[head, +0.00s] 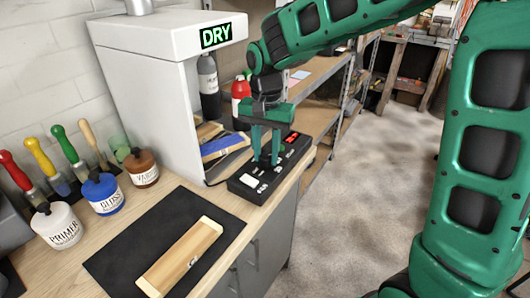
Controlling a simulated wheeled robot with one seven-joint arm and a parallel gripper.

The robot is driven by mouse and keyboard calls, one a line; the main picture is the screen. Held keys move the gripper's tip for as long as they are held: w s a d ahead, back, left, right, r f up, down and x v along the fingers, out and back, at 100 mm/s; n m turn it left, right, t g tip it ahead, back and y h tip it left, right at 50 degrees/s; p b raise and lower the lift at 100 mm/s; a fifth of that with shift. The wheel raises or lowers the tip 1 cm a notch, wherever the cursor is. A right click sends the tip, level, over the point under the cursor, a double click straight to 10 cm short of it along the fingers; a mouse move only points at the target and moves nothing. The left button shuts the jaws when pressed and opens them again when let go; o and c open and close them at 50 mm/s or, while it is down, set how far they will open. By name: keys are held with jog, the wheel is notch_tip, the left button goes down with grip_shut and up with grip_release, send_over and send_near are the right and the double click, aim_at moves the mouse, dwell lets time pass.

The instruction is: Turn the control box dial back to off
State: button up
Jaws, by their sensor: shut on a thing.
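The black control box (236,186) lies on the workbench near its right edge, beside the white DRY cabinet. It has a lit red display or light at its far end and white markings at its near end. My green gripper (267,163) points down onto the middle of the box, with its fingers shut on the dial. The dial itself is hidden by the fingers, so I cannot read its setting.
The white cabinet (150,85) with a lit green DRY sign (216,36) stands left of my gripper, with wooden pieces inside. A wooden block (180,258) lies on a black mat (125,250). Primer (57,228), gloss (104,196) and varnish (141,168) jars stand left.

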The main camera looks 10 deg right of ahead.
aim_at(266, 155)
jog(key=n, duration=0.7)
jog(key=shift+w+r, duration=0.1)
jog(key=shift+w, duration=0.1)
jog(key=n, duration=0.6)
jog(key=shift+n, duration=0.4)
jog(key=n, duration=1)
jog(key=shift+d, duration=0.1)
jog(key=shift+n, duration=0.3)
jog(key=o, duration=0.9)
jog(key=shift+o, duration=0.7)
jog(key=shift+s, duration=0.1)
notch_tip(266, 155, up, 11)
jog(key=shift+f, duration=0.2)
